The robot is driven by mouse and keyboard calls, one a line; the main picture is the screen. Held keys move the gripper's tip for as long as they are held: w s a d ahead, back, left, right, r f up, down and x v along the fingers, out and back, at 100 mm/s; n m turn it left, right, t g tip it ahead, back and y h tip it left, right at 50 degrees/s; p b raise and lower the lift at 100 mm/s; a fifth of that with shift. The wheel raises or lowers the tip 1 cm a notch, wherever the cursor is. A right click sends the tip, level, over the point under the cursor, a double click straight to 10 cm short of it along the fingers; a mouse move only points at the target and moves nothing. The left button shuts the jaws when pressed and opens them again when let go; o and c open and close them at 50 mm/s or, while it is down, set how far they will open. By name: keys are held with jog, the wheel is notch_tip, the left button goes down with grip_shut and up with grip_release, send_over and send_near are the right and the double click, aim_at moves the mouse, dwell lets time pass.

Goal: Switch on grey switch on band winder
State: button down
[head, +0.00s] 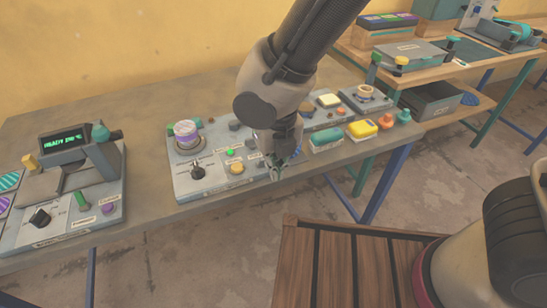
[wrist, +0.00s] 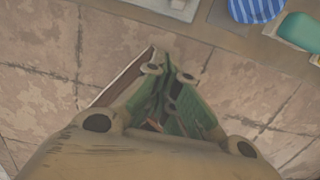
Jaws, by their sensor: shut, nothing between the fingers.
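A pale grey panel machine with a purple-banded spool (head: 186,132) stands on the middle of the table; it may be the band winder (head: 185,185), but its labels are too small to read. Its front carries a black knob (head: 197,172), a green button (head: 230,153) and a yellow button (head: 236,168). I cannot make out a grey switch for certain; my arm and gripper hide part of the panel's right side. My gripper (head: 275,172) is shut and empty, pointing down at the table's front edge. In the wrist view, its fingertips (wrist: 168,73) are over the floor.
A machine with a green display (head: 64,142) stands at the left. Teal (head: 326,139) and yellow (head: 362,129) blocks lie right of the panel. A slatted wooden surface (head: 335,265) is in front. The wrist view shows a blue-striped thing (wrist: 255,9) near the table edge.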

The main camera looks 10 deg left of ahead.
aim_at(263, 159)
jog(key=w+a+f, duration=0.2)
jog(key=w+f, duration=0.1)
jog(key=f, duration=0.1)
jog(key=shift+w+a+f, duration=0.15)
jog(key=shift+w+f, duration=0.15)
jog(key=shift+f, duration=0.05)
jog(key=shift+w+a+r, duration=0.15)
jog(key=shift+w+r, duration=0.15)
dwell(0.6)
jog(key=shift+w+a+r, duration=0.25)
jog(key=shift+w+r, duration=0.1)
jog(key=shift+w, duration=0.05)
jog(key=shift+w+a+r, duration=0.3)
jog(key=shift+w+a, duration=0.05)
jog(key=shift+w, duration=0.2)
jog(key=shift+r, duration=0.15)
jog(key=shift+r, duration=0.7)
